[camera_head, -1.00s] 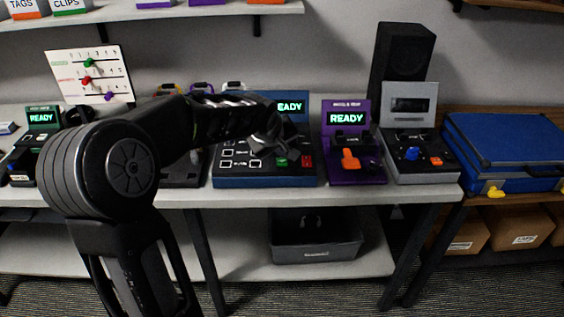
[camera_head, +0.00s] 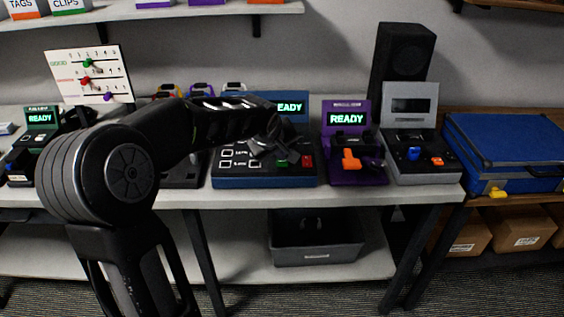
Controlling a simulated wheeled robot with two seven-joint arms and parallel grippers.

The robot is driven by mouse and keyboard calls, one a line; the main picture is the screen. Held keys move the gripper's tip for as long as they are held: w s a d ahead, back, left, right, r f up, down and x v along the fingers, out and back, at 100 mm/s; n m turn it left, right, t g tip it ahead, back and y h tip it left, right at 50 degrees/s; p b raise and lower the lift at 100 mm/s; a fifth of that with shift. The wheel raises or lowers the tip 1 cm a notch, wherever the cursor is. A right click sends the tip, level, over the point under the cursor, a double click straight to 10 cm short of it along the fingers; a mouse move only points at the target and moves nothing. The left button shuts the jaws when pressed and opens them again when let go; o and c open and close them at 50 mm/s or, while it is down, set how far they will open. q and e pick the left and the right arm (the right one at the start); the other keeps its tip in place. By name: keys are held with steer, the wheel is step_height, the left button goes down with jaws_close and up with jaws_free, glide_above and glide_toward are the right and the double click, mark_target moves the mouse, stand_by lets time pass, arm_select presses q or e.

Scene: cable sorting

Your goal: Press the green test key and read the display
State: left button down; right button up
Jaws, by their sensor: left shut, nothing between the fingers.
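The blue tester (camera_head: 265,181) stands on the bench with a green key (camera_head: 281,162) and a red key (camera_head: 307,161) on its front panel. My left gripper (camera_head: 277,148) is shut and empty, over the tester's panel close to the green key. I cannot tell whether it touches the key. My left arm hides part of the tester. My right gripper is not in view.
A purple device (camera_head: 347,109) with a "READY" display and a grey device (camera_head: 410,92) stand to the right. A green device (camera_head: 41,117) is at far left. A blue case (camera_head: 505,140) lies at right. A grey bin (camera_head: 317,253) sits on the lower shelf.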

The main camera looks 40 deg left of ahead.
mark_target(281, 163)
arm_select(q)
steer(key=shift+f+b, duration=0.25)
steer(key=shift+b, duration=0.05)
steer(key=shift+r, duration=0.1)
stand_by(0.5)
steer(key=shift+r+p, duration=0.35)
steer(key=shift+r, duration=0.35)
steer(key=shift+r+p, duration=1.45)
steer(key=shift+r, duration=1.1)
steer(key=shift+f, duration=0.1)
